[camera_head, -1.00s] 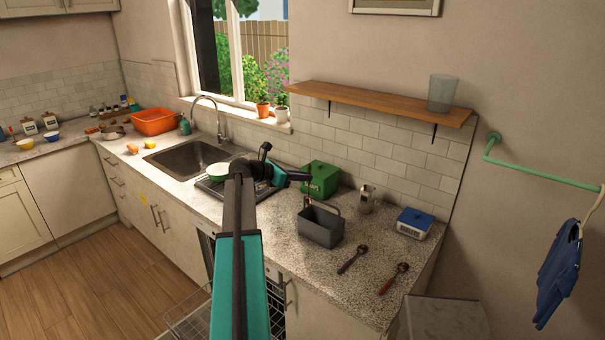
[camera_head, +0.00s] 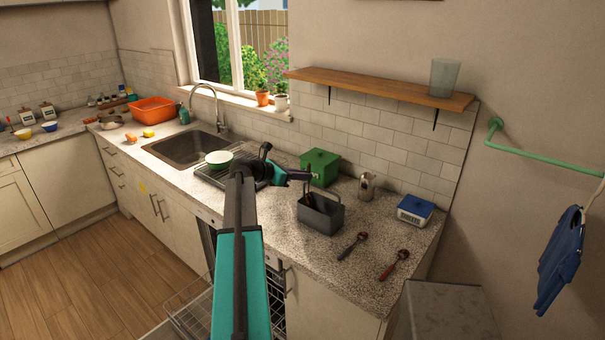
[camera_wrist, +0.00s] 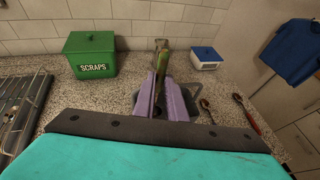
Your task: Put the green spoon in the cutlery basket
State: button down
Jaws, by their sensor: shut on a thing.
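My gripper (camera_wrist: 162,78) is shut on the green spoon (camera_wrist: 161,57), which shows between the purple fingertips in the wrist view. In the head view my gripper (camera_head: 309,176) is over the back left part of the grey cutlery basket (camera_head: 321,219). The spoon hangs down there, dark and small, with its lower end at or just inside the basket's opening; I cannot tell exactly. In the wrist view the basket (camera_wrist: 184,99) is mostly hidden behind the fingers.
A dark spoon (camera_head: 352,247) and a red spoon (camera_head: 394,265) lie on the counter in front. A wooden shelf (camera_head: 380,88) hangs above.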

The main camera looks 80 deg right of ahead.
jog(key=shift+f+b, duration=0.55)
jog(key=shift+f, duration=1.5)
jog(key=c, duration=1.7)
grip_release()
jog(key=shift+w+a, duration=0.1)
jog(key=b+v, duration=0.4)
jog(key=v, duration=0.9)
jog(key=shift+w+a+r, duration=0.15)
jog(key=shift+w, duration=0.05)
